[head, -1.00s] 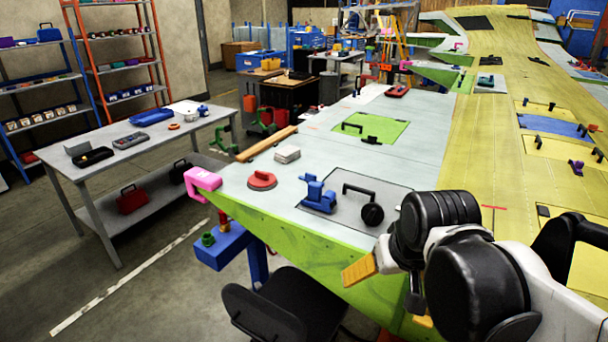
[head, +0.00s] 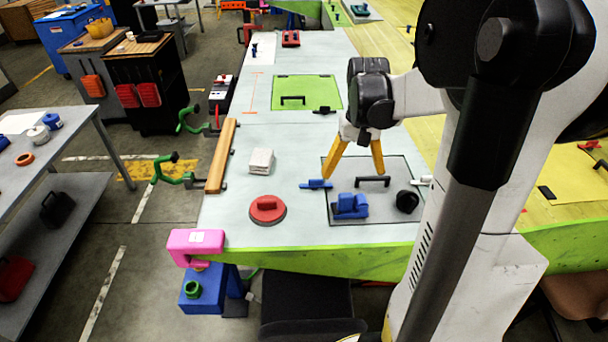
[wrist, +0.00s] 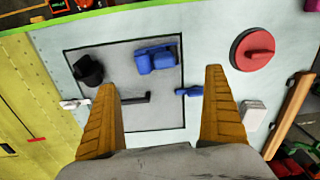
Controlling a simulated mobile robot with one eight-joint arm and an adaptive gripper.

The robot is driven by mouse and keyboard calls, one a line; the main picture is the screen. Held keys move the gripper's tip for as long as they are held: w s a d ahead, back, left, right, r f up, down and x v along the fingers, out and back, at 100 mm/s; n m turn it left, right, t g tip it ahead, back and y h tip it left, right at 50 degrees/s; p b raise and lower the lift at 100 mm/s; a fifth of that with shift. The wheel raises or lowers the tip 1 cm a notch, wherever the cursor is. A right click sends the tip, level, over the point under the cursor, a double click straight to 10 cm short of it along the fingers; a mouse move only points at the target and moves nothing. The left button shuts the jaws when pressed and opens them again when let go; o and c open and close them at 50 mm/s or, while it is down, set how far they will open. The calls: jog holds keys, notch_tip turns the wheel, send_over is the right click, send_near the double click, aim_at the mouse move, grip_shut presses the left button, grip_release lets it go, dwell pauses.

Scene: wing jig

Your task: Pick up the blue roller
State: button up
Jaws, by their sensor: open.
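A blue two-part block-like piece (head: 350,206) lies on the grey hatch panel (head: 338,175), and also shows in the wrist view (wrist: 157,59). A smaller slim blue piece (head: 316,184) lies across the panel's left edge; in the wrist view (wrist: 188,91) it sits near the right finger. I cannot tell for certain which of the two is the blue roller. My gripper (head: 354,172) points down with yellow fingers open and empty. It is above the panel near the black bar handle (head: 372,181), on the far side of the larger blue piece. It also shows in the wrist view (wrist: 160,80).
A black round knob-like piece (head: 407,201) and a white piece (head: 422,180) are at the panel's right. A red round handled disc (head: 267,209), a white block (head: 261,161) and a wooden bar (head: 221,156) lie left. A pink clamp (head: 195,244) grips the near corner.

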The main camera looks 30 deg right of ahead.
aim_at(353, 199)
jog(key=f, duration=0.3)
jog(key=f+b, duration=0.1)
jog(key=f, duration=0.1)
jog(key=shift+s+d, duration=0.25)
jog(key=shift+d, duration=0.1)
jog(key=shift+f, duration=0.6)
jog(key=f, duration=0.2)
jog(key=f+b, duration=0.1)
jog(key=shift+s+d+f, duration=0.1)
jog(key=shift+d+f, duration=0.15)
jog(key=shift+f, duration=0.1)
jog(key=shift+a+f, duration=0.1)
jog(key=shift+f, duration=0.35)
jog(key=c, duration=1.4)
